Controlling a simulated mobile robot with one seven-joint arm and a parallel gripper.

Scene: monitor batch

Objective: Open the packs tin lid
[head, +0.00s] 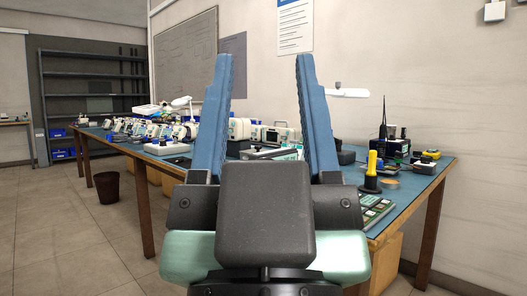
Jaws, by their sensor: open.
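My gripper (263,60) fills the middle of the head view, with its two blue fingers pointing up and spread wide apart. It is open, and nothing shows held between the fingers. Through the gap I see the blue-topped workbench (415,182) and pale devices (277,135) standing on it. I cannot pick out the packs tin or its lid for sure; my gripper hides part of the bench.
A row of white devices (150,131) runs along the bench's far part. A yellow-handled tool (372,165) stands upright at the right, near a green-and-white tray (375,210). A dark bin (107,188) stands on the floor at the left. The floor at the left front is clear.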

